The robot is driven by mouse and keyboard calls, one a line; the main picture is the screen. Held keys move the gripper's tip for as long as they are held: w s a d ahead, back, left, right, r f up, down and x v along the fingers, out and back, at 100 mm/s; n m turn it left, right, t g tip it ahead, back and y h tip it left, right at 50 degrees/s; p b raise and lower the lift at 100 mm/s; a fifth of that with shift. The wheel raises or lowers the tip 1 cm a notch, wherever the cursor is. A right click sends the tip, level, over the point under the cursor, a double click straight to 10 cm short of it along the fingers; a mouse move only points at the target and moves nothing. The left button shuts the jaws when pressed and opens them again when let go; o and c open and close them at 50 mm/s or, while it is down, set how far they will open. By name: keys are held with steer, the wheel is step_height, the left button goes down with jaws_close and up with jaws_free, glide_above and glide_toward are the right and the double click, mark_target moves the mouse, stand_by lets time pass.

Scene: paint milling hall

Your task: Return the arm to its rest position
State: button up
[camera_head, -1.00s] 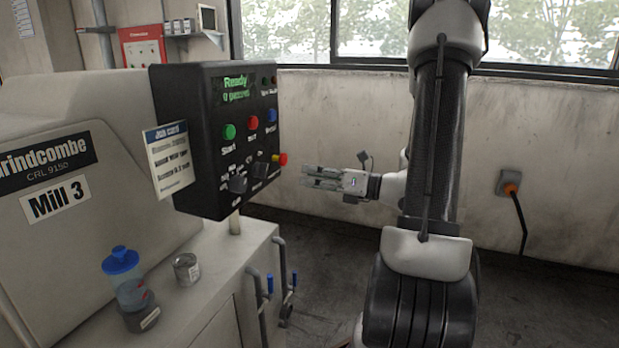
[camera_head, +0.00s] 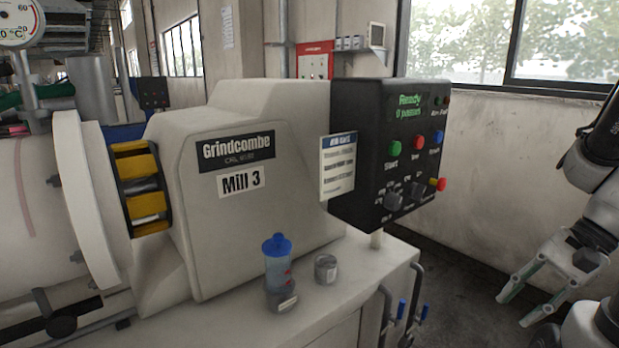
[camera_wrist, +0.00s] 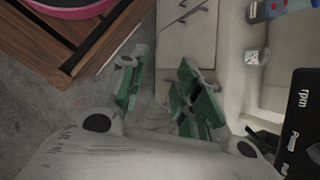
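My gripper (camera_head: 515,308) is at the right edge of the head view, low beside the mill's bench. Its two fingers point down and to the left, apart, with nothing between them. In the wrist view my gripper (camera_wrist: 159,70) shows green finger pads standing apart, with grey floor and a pale cabinet front beyond. Most of my arm is cut off by the right edge of the head view.
A black control box (camera_head: 362,195) on Mill 3 (camera_head: 255,225) reads "Ready". A blue-lidded bottle (camera_head: 278,264) and a small tin (camera_head: 326,268) stand on the bench. Pipes have blue valve handles (camera_head: 402,309). The wrist view shows a wooden slatted surface (camera_wrist: 115,38) with a pink-rimmed thing.

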steer(key=d+r+n+t+h, duration=0.1)
steer(key=d+r+n+h, duration=0.3)
steer(key=r+n+h, duration=0.4)
steer(key=a+r+n+t+y, duration=0.1)
steer(key=a+r+n+t, duration=0.2)
steer(key=a+r+n, duration=0.1)
steer(key=shift+w+a+r, duration=0.15)
steer(key=shift+a+r, duration=0.1)
steer(key=shift+r, duration=0.15)
stand_by(0.6)
